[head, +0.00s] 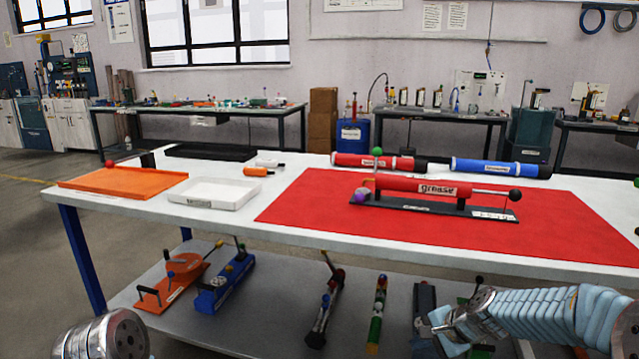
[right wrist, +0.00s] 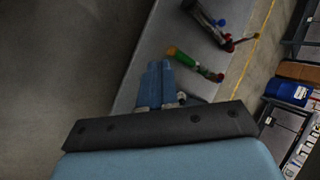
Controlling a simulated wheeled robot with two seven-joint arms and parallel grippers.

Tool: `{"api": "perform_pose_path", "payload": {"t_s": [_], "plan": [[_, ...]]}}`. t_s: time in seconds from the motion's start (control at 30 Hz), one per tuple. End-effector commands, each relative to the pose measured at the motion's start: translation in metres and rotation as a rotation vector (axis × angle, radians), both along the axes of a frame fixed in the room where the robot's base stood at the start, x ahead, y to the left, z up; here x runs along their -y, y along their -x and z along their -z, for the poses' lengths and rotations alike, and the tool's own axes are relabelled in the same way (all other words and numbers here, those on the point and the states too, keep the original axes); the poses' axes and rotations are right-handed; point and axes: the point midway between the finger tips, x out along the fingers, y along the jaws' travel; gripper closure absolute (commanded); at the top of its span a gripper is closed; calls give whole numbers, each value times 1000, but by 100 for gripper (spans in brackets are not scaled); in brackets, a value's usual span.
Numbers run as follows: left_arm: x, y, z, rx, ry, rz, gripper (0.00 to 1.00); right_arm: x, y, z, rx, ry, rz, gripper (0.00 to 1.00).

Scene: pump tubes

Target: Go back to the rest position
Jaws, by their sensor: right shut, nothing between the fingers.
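My right gripper (head: 440,322) is low at the right of the head view, in front of the table's lower shelf. In the right wrist view its two blue fingers (right wrist: 160,84) lie side by side, shut with nothing between them. Only a round metal part of my left arm shows at the bottom left of the head view; no left fingers show. A red grease pump tube (head: 420,188) lies on a black stand on the red mat (head: 330,215). No gripper touches it.
The white table (head: 230,228) holds an orange tray (head: 125,180), a white tray (head: 215,195) and red (head: 375,161) and blue (head: 500,168) tubes. Several tools stand on the lower shelf (head: 265,300), close to my right gripper. Open floor lies at the left.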

Motion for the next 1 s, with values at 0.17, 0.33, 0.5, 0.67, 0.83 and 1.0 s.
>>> {"api": "perform_pose_path", "payload": {"t_s": [0.17,0.33,0.5,0.67,0.83,1.0], "plan": [[0,0,0,0,0,0,57,-42,71,142,-79,191,-272,100],[0,0,0,0,0,0,57,-83,167,230,-81,294,-592,100],[0,0,0,0,0,0,57,-112,240,262,-39,310,-825,100],[0,0,0,0,0,0,57,-122,265,268,-13,307,-902,100],[0,0,0,0,0,0,57,-122,266,268,-10,307,-905,100],[0,0,0,0,0,0,57,-122,265,268,-12,307,-903,100]]}}
